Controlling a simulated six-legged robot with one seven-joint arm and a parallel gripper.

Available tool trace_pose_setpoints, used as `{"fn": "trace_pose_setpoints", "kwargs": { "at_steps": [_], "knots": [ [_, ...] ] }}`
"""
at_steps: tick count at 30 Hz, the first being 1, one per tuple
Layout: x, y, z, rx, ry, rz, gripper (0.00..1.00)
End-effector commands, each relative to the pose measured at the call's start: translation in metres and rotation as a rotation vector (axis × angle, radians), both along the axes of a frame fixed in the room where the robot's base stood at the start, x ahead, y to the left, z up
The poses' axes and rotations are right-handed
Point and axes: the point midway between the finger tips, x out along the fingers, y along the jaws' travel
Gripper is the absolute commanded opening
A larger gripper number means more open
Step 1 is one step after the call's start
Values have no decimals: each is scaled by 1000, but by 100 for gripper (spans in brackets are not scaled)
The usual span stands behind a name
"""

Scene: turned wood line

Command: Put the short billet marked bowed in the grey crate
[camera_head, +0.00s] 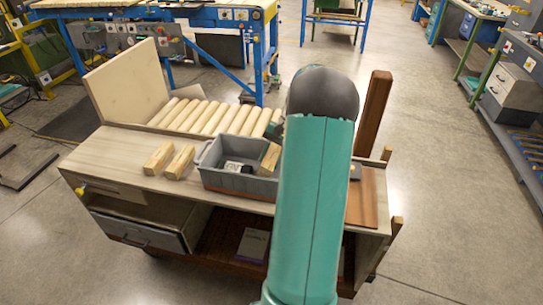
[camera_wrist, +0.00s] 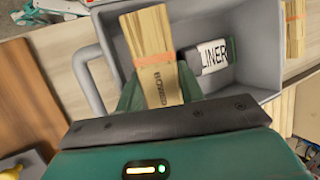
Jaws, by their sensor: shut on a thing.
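The short billet (camera_wrist: 155,50) is pale wood with an orange band and the word BOWED. In the wrist view it lies between the green fingers of my gripper (camera_wrist: 160,84), which is shut on it. The grey crate (camera_wrist: 262,75) is beneath and around it in that view; I cannot tell whether the billet touches the crate floor. In the head view the billet (camera_head: 270,157) shows at the right end of the grey crate (camera_head: 238,184), and my arm hides the gripper. A dark item with a white LINER label (camera_wrist: 214,55) lies inside the crate.
Two more short billets (camera_head: 158,158) (camera_head: 181,162) lie on the bench (camera_head: 120,155) left of the crate. A row of turned rods (camera_head: 205,116) lies behind it. A tall brown post (camera_head: 373,112) stands at right.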

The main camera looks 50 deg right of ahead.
Motion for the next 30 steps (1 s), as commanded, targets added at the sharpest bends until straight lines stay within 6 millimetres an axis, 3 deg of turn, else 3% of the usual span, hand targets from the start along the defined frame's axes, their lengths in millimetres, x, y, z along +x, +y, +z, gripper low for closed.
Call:
{"fn": "trace_pose_setpoints", "kwargs": {
  "at_steps": [5,6,9,20,23,30],
  "knots": [
    [0,0,-2,0,0,0,7],
    [0,0,-2,0,0,0,46],
    [-1,0,-2,0,1,-1,60],
    [-1,-1,1,-2,0,-2,60],
    [-1,-1,12,-3,-1,-2,60],
    [-9,-25,53,-4,-2,-2,60]
  ]
}}
